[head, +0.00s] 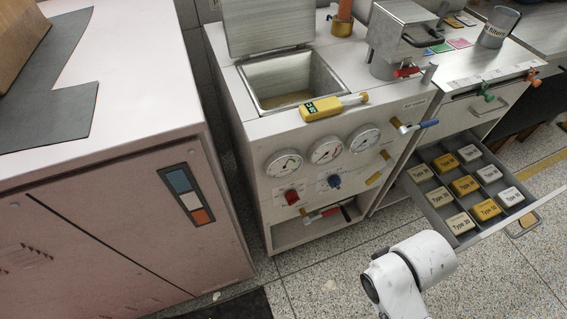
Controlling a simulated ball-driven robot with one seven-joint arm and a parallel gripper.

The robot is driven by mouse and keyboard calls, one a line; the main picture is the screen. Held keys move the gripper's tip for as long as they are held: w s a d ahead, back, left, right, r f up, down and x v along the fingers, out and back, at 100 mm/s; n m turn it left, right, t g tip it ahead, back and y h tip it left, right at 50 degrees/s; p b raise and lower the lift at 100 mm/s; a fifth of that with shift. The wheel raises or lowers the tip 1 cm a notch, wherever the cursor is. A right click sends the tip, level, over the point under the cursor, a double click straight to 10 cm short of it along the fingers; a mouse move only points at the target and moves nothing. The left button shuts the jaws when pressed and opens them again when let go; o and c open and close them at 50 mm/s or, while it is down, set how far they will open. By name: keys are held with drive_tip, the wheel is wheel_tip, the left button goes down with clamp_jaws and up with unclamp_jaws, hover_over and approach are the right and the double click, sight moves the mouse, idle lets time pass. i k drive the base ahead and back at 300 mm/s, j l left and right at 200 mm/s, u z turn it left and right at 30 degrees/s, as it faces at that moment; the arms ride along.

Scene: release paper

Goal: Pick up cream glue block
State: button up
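An open drawer (449,240) at the right holds several small labelled blocks in compartments. My gripper cannot be seen.
A larger pale cabinet (110,170) stands at the left. Speckled floor (330,285) lies open in front.

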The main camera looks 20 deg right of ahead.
sight(461, 223)
drive_tip(key=k+j, duration=0.1)
drive_tip(key=k, duration=0.35)
drive_tip(key=z, duration=0.4)
drive_tip(key=k+z, duration=0.1)
drive_tip(key=z, duration=0.7)
drive_tip(key=k+l+z, duration=0.1)
drive_tip(key=z, duration=0.35)
drive_tip(key=i+j, duration=0.1)
drive_tip(key=j, duration=0.75)
drive_tip(key=i+j+u, duration=0.1)
drive_tip(key=j, duration=0.3)
drive_tip(key=i+j, duration=0.15)
drive_tip(key=j, duration=0.25)
drive_tip(key=i+j, duration=0.1)
drive_tip(key=j, duration=0.3)
drive_tip(key=k+u, duration=0.05)
